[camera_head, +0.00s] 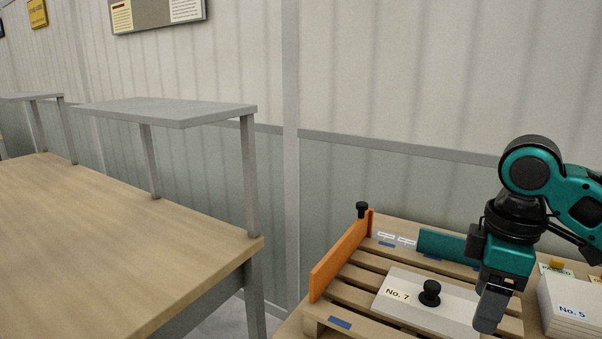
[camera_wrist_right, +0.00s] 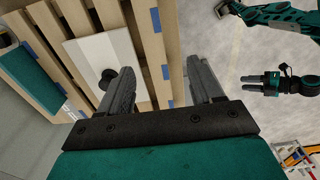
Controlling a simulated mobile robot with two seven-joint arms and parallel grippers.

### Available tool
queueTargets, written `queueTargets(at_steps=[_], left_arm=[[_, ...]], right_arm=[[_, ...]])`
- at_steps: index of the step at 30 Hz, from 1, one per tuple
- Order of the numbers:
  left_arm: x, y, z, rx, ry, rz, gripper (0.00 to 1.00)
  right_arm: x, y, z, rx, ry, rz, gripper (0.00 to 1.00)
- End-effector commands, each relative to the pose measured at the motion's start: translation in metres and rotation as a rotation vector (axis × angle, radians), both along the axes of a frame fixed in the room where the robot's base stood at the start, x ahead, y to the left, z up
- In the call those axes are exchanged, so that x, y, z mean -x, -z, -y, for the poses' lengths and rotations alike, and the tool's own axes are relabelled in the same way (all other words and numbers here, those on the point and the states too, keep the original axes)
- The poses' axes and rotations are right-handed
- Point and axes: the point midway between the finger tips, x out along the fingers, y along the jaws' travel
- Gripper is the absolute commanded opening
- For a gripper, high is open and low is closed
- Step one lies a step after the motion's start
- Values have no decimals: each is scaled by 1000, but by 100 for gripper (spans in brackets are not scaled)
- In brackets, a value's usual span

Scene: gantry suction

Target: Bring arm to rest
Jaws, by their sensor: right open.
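My right gripper (camera_head: 492,306) hangs fingers down over the right part of a wooden pallet. In the right wrist view its two fingers (camera_wrist_right: 163,88) stand wide apart with nothing between them. A white slab labelled No. 7 (camera_head: 393,294) with a black knob (camera_head: 430,291) lies on the pallet, left of the gripper in the head view. The slab (camera_wrist_right: 95,55) and its knob (camera_wrist_right: 108,78) also show in the wrist view, beside one finger. My left gripper (camera_wrist_right: 262,84) shows small at the right of the wrist view, over the floor; its opening is too small to judge.
The pallet (camera_head: 352,275) carries an orange board (camera_head: 340,256) at its left and a teal board (camera_head: 447,246) at its back. White slabs marked No. 5 (camera_head: 566,300) are stacked at the right. A wooden workbench (camera_head: 95,240) with a grey shelf (camera_head: 165,108) stands left.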

Motion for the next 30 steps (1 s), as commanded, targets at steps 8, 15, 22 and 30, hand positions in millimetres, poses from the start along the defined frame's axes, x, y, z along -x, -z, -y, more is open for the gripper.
queueTargets(at_steps=[8, 15, 22, 30], left_arm=[[-8, -5, 0, 0, 0, 18, 43], [-9, -6, 0, 0, 0, 20, 43], [-6, -4, 0, 0, 0, 15, 43], [-3, -3, 0, 1, 0, 9, 43]], right_arm=[[11, 70, -51, -65, -28, 46, 65], [38, 129, -99, -191, 38, 116, 65], [73, 170, -122, -302, 223, 177, 65], [123, 206, -105, -313, 541, 226, 65]])
